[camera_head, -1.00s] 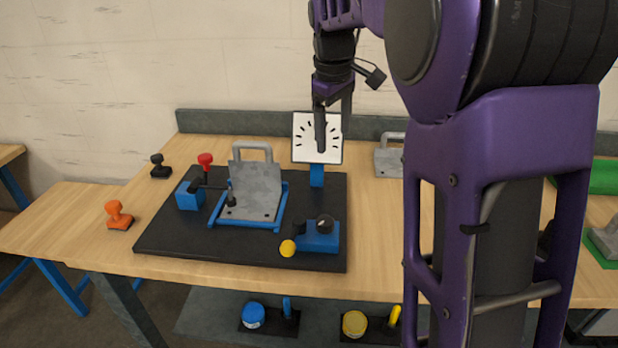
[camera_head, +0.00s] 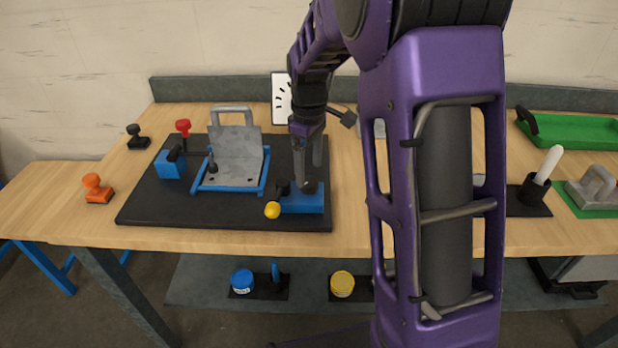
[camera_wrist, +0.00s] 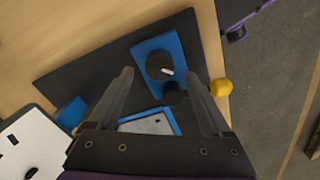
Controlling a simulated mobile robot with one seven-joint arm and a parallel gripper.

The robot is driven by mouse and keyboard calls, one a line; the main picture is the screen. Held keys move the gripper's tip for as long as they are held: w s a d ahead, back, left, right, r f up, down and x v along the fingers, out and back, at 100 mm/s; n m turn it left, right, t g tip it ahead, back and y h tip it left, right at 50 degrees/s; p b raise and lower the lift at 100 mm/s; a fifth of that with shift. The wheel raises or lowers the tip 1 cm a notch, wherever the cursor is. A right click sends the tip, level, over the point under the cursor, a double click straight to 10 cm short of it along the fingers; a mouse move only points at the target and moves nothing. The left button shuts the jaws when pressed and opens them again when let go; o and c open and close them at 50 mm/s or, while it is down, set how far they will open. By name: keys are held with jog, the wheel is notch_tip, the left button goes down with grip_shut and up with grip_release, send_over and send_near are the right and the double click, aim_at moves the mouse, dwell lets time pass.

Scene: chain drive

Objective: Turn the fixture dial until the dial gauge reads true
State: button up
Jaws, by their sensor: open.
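The fixture dial is a black knob with a white mark (camera_wrist: 160,66) on a blue block (camera_wrist: 146,47) in the wrist view. In the head view the blue block (camera_head: 303,201) sits at the front right of the black base plate (camera_head: 142,207), the knob largely hidden by my gripper. My gripper (camera_head: 309,182) is open and points down over the block; in the wrist view the knob lies beyond and between its two fingers (camera_wrist: 162,80). I cannot tell whether they touch it. The white gauge face with black ticks (camera_head: 281,97) stands behind, partly hidden by my arm; its needle is not readable.
A yellow knob (camera_head: 272,210) sits just left of the blue block. A grey plate with a handle (camera_head: 235,155) stands in a blue frame, beside a red-knobbed clamp (camera_head: 183,127). Orange (camera_head: 97,190) and black (camera_head: 138,138) stamps stand left on the wooden table.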

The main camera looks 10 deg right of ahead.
aim_at(309, 181)
jog(key=shift+f, duration=1.65)
grip_shut()
jog(key=shift+r+m, duration=0.1)
jog(key=shift+m, duration=0.3)
jog(key=m, duration=0.3)
jog(key=shift+m+p, duration=0.3)
jog(key=shift+p, duration=0.1)
jog(key=shift+m+p, duration=0.35)
jog(key=shift+m, duration=1.45)
